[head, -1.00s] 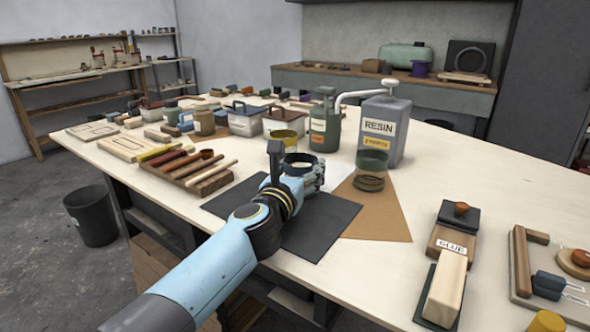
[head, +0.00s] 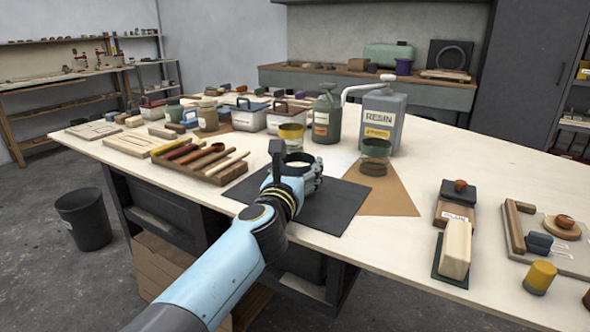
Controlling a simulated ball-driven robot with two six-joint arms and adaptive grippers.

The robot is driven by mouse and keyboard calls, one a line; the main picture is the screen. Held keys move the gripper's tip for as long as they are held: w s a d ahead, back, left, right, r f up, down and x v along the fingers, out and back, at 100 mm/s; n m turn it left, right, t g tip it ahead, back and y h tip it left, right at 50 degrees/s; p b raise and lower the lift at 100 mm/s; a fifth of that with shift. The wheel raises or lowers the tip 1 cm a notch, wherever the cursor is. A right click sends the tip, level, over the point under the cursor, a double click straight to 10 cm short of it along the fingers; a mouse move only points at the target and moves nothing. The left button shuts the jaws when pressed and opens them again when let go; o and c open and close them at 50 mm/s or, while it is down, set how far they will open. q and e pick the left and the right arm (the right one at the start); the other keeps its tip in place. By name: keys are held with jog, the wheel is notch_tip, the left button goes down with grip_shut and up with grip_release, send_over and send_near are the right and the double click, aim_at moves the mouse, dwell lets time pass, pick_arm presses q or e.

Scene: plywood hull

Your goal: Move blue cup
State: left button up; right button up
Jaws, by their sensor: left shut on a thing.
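My left gripper (head: 298,182) is shut on a cup (head: 298,160) with a dark, bluish rim. The gripper hides most of the cup, so its full colour is hard to tell. The cup appears over the back part of the black mat (head: 322,214); I cannot tell whether it touches the mat. A yellow-rimmed cup (head: 291,135) stands just behind it. A clear cup with a teal band (head: 375,148) stands to the right on the brown sheet (head: 391,196). My right gripper is out of view.
The resin jug (head: 383,112) and a green pump bottle (head: 326,122) stand behind the cups. A wooden tray of tools (head: 212,165) lies left of the mat. A glue-labelled block (head: 455,212) is at the right. Bare tabletop lies between the brown sheet and that block.

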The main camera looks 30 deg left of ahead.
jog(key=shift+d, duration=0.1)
pick_arm(q)
jog(key=o, duration=1.3)
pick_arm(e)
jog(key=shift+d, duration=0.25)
pick_arm(q)
jog(key=v, duration=1.2)
jog(key=shift+d, duration=0.1)
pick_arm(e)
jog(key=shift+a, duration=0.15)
